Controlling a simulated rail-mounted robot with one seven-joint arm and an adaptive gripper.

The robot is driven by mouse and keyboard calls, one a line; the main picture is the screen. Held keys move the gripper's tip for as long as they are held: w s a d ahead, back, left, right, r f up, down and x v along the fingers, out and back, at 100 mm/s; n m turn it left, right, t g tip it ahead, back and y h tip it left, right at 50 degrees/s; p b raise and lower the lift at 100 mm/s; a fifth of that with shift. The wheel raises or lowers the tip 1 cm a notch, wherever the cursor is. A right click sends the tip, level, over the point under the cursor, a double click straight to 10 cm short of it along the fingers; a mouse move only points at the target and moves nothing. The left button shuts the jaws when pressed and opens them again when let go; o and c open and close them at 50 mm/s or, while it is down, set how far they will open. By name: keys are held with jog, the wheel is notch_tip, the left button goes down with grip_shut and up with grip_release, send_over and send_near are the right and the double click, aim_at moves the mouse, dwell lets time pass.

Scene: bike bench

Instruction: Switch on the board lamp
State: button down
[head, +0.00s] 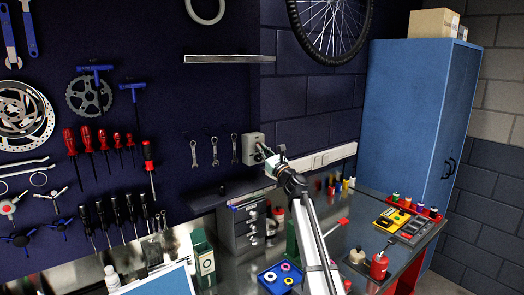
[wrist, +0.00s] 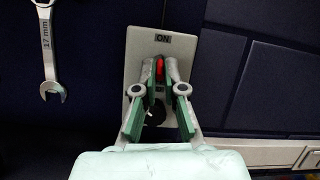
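The switch plate (wrist: 136,62) is a pale grey box on the dark wall, marked ON at its top. A red switch part (wrist: 159,70) shows between my fingertips, with a dark round opening below it. The box also shows in the head view (head: 251,147), right of the spanners. My gripper (wrist: 164,66) is right in front of the plate, its fingers close together around the red part. I cannot tell whether they press on it. My gripper also shows in the head view (head: 268,160). A long grey bar (head: 229,59), perhaps the lamp, is above; no glow shows.
Hanging spanners (head: 214,152) are just left of the switch; one shows at the left of the wrist view (wrist: 47,45). A pale wall trunking (head: 326,157) runs to the right. A grey drawer unit (head: 240,226) stands below on the bench.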

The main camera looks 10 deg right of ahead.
jog(key=shift+r+p, duration=0.25)
jog(key=shift+p, duration=0.25)
jog(key=g+p, duration=0.1)
jog(key=p, duration=0.2)
jog(key=shift+s+r, duration=0.1)
jog(key=shift+r, duration=0.3)
jog(key=g+p, duration=0.1)
jog(key=p, duration=0.1)
jog(key=g+h+p, duration=0.1)
jog(key=p, duration=0.1)
jog(key=shift+r+h, duration=0.3)
jog(key=shift+r+g+h+p, duration=0.15)
jog(key=shift+g+h+p, duration=0.3)
jog(key=shift+g, duration=0.45)
jog(key=shift+w+r+g+h, duration=0.1)
jog(key=shift+r+g+h, duration=0.35)
jog(key=shift+g, duration=0.55)
jog(key=shift+w+r+g+h, duration=0.15)
jog(key=shift+g+h, duration=0.35)
jog(key=shift+g, duration=0.5)
jog(key=c, duration=1.3)
grip_release()
jog(key=shift+o, duration=0.2)
